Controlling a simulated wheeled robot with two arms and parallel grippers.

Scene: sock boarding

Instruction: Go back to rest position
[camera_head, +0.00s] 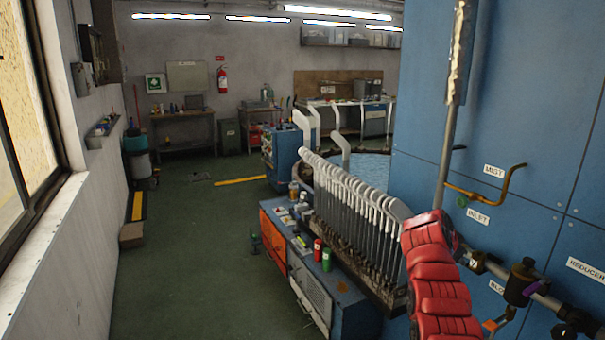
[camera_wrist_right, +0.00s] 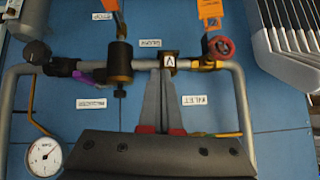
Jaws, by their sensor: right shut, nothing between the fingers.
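My right gripper (camera_wrist_right: 164,80) is shut and empty in the wrist view. Its two grey fingers lie together, and their tips appear in front of a grey pipe (camera_wrist_right: 145,67) close to a small block marked V (camera_wrist_right: 169,64); I cannot tell whether they touch. In the head view, my right arm in its red padded cover rises from the lower edge at the right, beside the blue wall panel (camera_head: 535,110), and its gripper end is largely hidden. My left arm and gripper are not in view.
A rack of upright white-topped boards (camera_head: 352,190) stands left of my right arm, over a blue cabinet (camera_head: 350,305). Valves and pipes (camera_head: 520,285) fill the panel's lower right. A red knob (camera_wrist_right: 218,47) and a gauge (camera_wrist_right: 45,155) flank the gripper. Green floor (camera_head: 190,260) is open at left.

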